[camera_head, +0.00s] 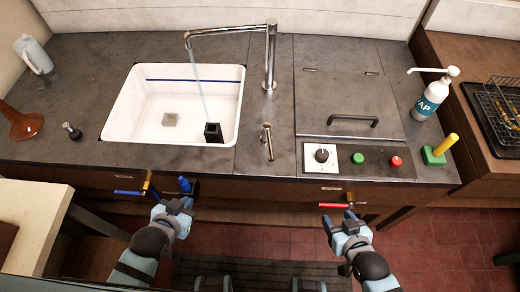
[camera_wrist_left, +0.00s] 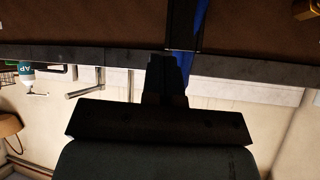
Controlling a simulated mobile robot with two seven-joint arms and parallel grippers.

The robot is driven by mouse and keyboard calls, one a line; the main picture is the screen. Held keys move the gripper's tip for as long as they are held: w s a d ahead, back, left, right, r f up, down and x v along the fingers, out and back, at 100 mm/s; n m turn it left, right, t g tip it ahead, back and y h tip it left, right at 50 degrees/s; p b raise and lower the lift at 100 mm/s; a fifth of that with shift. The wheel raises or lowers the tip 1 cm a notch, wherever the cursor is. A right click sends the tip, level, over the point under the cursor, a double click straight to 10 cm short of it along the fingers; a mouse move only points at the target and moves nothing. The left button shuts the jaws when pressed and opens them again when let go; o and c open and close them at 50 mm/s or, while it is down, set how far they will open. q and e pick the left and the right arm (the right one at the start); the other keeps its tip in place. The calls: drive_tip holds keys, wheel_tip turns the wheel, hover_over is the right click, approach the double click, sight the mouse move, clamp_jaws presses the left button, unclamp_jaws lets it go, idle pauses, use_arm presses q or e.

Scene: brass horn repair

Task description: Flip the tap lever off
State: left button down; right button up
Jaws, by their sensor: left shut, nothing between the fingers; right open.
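My left gripper (camera_head: 187,188) is shut and empty at the counter's front edge, below the sink. Its dark fingers (camera_wrist_left: 167,72) show in the left wrist view. My right gripper (camera_head: 340,214) is open and empty in front of the counter, below the control panel.
A blue-handled valve (camera_head: 130,192) and a red-handled valve (camera_head: 334,205) stick out from the counter front. A soap bottle (camera_head: 432,96) and a green block with yellow handle (camera_head: 438,150) stand at right.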

use_arm(q)
drive_tip(key=a+b, duration=0.1)
drive_tip(key=w+a+r+g+y+b, duration=0.1)
drive_tip(key=shift+a+r, duration=0.3)
drive_tip(key=w+r+m+t+h+b, duration=0.1)
drive_tip(key=w+r+m+t+b, duration=0.2)
drive_tip(key=w+r+m+t, duration=0.75)
drive_tip(key=w+d+r+m+g+h, duration=0.15)
drive_tip(key=d+m+g+h, duration=0.4)
drive_tip(key=m, duration=0.75)
drive_tip(key=d+r+m+g+h, duration=0.2)
drive_tip(key=r+m+g+h, duration=0.1)
drive_tip(key=m+h, duration=0.8)
drive_tip(key=f+m+g+y, duration=0.1)
drive_tip(key=f+m+g, duration=0.1)
drive_tip(key=m+g, duration=0.1)
drive_tip(key=s+f+m+g+y, duration=0.1)
drive_tip(key=f+m+g, duration=0.1)
drive_tip(key=m, duration=0.4)
drive_tip(key=s+f+m+g+y, duration=0.1)
drive_tip(key=f+m+g+y, duration=0.1)
drive_tip(key=m, duration=0.3)
drive_tip(key=shift+a+f+g, duration=0.2)
drive_tip(key=shift+f+g, duration=0.05)
drive_tip(key=shift+g, duration=0.65)
use_arm(e)
wheel_tip(320, 180, down, 6)
drive_tip(key=shift+a+f, duration=0.15)
drive_tip(key=shift+f, duration=0.05)
